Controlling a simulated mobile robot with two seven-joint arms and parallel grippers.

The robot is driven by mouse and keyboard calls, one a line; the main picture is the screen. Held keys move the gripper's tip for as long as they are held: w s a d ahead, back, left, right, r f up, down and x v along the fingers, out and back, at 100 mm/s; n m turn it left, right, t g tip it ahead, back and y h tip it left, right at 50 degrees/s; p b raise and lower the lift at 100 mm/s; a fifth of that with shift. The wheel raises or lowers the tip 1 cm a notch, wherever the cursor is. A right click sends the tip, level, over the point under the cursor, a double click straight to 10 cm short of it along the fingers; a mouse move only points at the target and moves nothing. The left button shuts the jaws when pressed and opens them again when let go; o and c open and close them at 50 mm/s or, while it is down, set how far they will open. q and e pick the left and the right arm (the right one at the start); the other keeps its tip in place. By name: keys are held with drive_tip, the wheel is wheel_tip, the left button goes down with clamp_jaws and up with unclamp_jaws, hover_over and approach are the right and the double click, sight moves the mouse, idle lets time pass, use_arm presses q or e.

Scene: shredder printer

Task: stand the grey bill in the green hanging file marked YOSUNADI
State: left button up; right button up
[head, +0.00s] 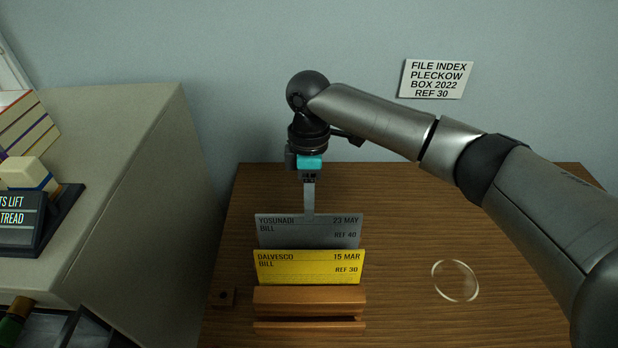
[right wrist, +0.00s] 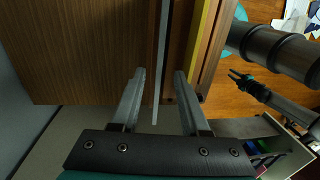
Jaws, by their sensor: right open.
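The grey bill (head: 308,232), marked YOSUNADI 23 MAY REF 40, stands upright in a wooden rack (head: 310,297) on the desk, behind the yellow bill (head: 310,268) marked DALVESCO. My right gripper (head: 309,212) points down at the grey bill's top edge. In the right wrist view my right gripper (right wrist: 160,72) is open, with the thin edge of the grey bill (right wrist: 162,50) between its fingers. The yellow bill (right wrist: 204,30) lies outside them. What seems to be my left gripper (right wrist: 241,79) shows small there; its jaws are unclear. I cannot make out a green YOSUNADI file.
A beige cabinet (head: 130,170) stands left of the desk, with a dark sign (head: 18,222) on it. An open drawer (right wrist: 262,128) with coloured contents shows in the right wrist view. A clear round dish (head: 455,281) lies on the desk. A FILE INDEX notice (head: 436,79) hangs on the wall.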

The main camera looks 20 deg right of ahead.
sight(309, 230)
use_arm(q)
drive_tip(key=shift+w+f+b, duration=0.35)
drive_tip(key=shift+w, duration=0.4)
use_arm(e)
drive_tip(key=shift+s+a+f, duration=0.1)
drive_tip(key=shift+s+f, duration=0.05)
drive_tip(key=shift+f, duration=1.25)
drive_tip(key=shift+s+f, duration=0.15)
drive_tip(key=shift+f, duration=1.2)
drive_tip(key=shift+c, duration=0.2)
clamp_jaws()
use_arm(q)
drive_tip(key=shift+s, duration=0.2)
drive_tip(key=shift+r, duration=0.15)
use_arm(e)
drive_tip(key=shift+r, duration=0.15)
